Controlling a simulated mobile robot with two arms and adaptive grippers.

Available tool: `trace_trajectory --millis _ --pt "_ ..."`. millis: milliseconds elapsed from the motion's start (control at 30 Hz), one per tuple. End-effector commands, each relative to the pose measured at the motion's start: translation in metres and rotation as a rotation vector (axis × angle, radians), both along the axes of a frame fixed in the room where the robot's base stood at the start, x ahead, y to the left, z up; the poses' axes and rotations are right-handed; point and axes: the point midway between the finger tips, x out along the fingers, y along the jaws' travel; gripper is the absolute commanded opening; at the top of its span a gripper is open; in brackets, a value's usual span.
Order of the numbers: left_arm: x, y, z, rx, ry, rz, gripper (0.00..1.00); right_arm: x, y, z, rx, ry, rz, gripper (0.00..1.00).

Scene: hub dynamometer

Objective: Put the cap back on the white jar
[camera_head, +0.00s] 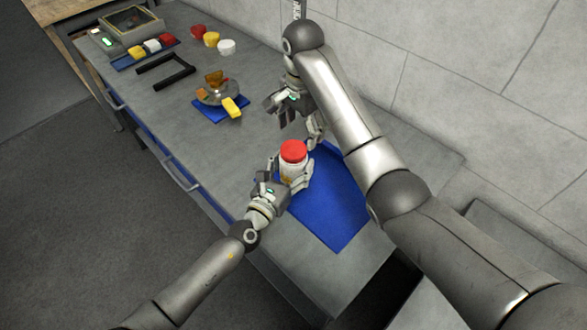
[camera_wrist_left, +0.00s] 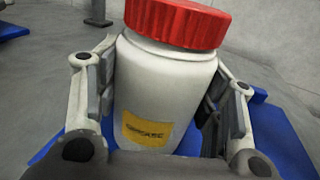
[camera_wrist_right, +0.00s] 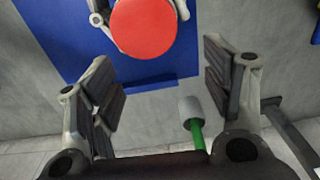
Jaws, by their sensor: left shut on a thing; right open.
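The white jar (camera_head: 292,168) stands upright over the blue mat, with a yellow label in the left wrist view (camera_wrist_left: 150,100). The red cap (camera_head: 293,149) sits on top of its mouth; it also shows in the left wrist view (camera_wrist_left: 177,22) and from above in the right wrist view (camera_wrist_right: 143,28). I cannot tell whether it is screwed tight. My left gripper (camera_head: 287,180) is shut around the jar's body, one finger on each side. My right gripper (camera_head: 300,127) is open and empty, just beyond the cap and apart from it.
The blue mat (camera_head: 335,215) lies on the grey bench near the wall. Farther along are a small blue mat with a glass bowl (camera_head: 217,94), a black frame (camera_head: 165,75), a tray of coloured blocks and loose caps. A green-handled tool (camera_wrist_right: 196,125) shows below my right gripper.

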Motion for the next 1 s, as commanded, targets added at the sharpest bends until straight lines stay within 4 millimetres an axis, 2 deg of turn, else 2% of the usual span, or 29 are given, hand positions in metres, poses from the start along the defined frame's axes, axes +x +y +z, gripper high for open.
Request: trace_trajectory --millis 100,300,600,800,1000 --pt "0.000 0.000 -0.001 0.001 0.002 -0.001 0.00 0.005 0.008 0.017 -0.011 -0.037 0.281 0.72" --pt "0.000 0.000 -0.001 0.001 0.002 -0.001 0.00 0.004 0.021 0.035 -0.038 -0.060 0.747 0.72" --pt "0.000 0.000 -0.001 0.002 0.001 0.000 0.00 -0.009 0.026 0.047 -0.077 -0.032 1.407 0.72" --pt "0.000 0.000 -0.001 0.002 0.001 0.000 0.00 -0.019 0.022 0.048 -0.072 0.007 1.746 0.72" --pt "0.000 0.000 -0.001 0.002 0.001 0.000 0.00 -0.026 0.018 0.047 -0.057 0.031 1.917 0.72"
